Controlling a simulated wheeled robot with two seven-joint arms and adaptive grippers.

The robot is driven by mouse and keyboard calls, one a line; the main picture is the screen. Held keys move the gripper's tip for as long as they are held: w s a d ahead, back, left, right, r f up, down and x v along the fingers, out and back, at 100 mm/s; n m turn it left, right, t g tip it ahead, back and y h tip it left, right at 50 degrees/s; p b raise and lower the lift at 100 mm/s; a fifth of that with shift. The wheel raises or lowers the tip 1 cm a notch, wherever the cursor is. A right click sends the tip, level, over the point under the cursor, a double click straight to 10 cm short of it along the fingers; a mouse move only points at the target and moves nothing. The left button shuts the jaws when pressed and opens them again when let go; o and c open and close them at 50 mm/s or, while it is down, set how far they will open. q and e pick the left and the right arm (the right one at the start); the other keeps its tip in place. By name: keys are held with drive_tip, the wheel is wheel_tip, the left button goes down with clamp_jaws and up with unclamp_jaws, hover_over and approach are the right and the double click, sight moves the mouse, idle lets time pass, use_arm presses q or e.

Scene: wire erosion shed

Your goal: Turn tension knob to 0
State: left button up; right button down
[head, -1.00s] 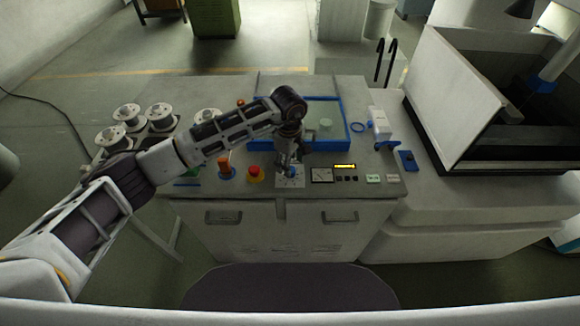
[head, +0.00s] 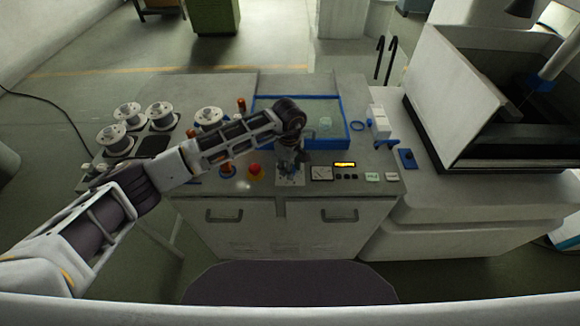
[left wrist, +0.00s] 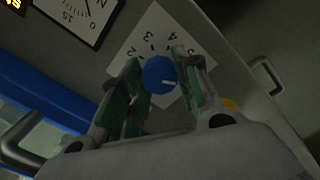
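The blue tension knob (left wrist: 158,75) with a white pointer line sits on a white numbered dial card in the left wrist view. Its pointer aims toward the right and slightly down in that view. My left gripper (left wrist: 160,78) has its green-padded fingers on either side of the knob, and both appear to touch it. In the head view my left gripper (head: 290,172) reaches down from above onto the dial card (head: 292,182) and hides most of the knob. The zero mark cannot be made out. My right gripper is not in view.
A red button (head: 255,172) is left of the dial. A square meter (head: 321,173) and a lit display (head: 345,164) are to its right. A blue-rimmed tank (head: 335,142) lies behind. Several wire spools (head: 128,114) stand at the left.

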use_arm(q)
drive_tip(key=shift+c, duration=1.3)
